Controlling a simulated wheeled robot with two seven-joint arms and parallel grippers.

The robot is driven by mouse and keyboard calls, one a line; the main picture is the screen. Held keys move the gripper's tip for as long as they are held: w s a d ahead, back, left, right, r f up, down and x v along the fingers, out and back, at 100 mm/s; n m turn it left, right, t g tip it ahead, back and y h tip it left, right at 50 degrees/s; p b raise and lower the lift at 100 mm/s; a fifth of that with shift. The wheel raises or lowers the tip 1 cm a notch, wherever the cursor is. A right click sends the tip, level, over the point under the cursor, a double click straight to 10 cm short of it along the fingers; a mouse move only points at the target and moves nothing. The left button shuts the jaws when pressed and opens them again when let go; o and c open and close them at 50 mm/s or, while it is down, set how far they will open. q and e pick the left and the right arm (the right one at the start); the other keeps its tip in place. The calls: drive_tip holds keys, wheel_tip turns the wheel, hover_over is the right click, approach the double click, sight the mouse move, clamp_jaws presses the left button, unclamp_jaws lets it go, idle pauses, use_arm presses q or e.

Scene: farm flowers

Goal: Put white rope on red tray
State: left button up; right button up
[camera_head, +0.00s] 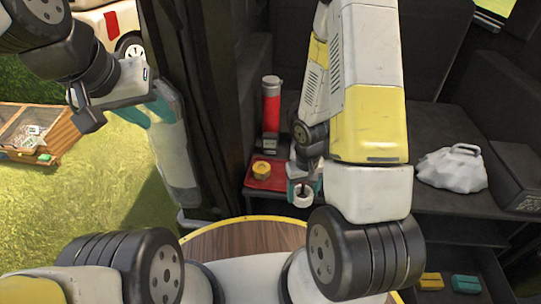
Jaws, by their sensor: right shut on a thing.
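The red tray (258,184) lies on the dark ledge in the middle of the view. The white rope (303,198) is a small white ring-shaped roll at the tray's right edge. My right gripper (304,188) reaches down from above and is shut on the white rope. Whether the rope touches the tray I cannot tell. Part of the tray's right side is hidden behind the gripper. My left gripper (112,112) is at the upper left, away from the tray, with its fingers apart and nothing between them.
A yellow roll (262,170) sits on the tray. A red bottle (271,104) stands behind it. A white bag (452,168) lies on the ledge at right. Yellow (431,281) and teal (466,283) items lie lower right. A dark post (205,100) stands between my grippers.

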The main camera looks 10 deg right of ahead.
drive_tip(key=w, duration=0.5)
drive_tip(key=w+f, duration=0.1)
drive_tip(key=w, duration=0.4)
drive_tip(key=w+a, duration=0.1)
drive_tip(key=w, duration=0.4)
drive_tip(key=shift+f, duration=0.3)
drive_tip(key=shift+w+f, duration=0.15)
drive_tip(key=shift+f, duration=1.65)
drive_tip(key=o, duration=1.6)
drive_tip(key=shift+f, duration=0.1)
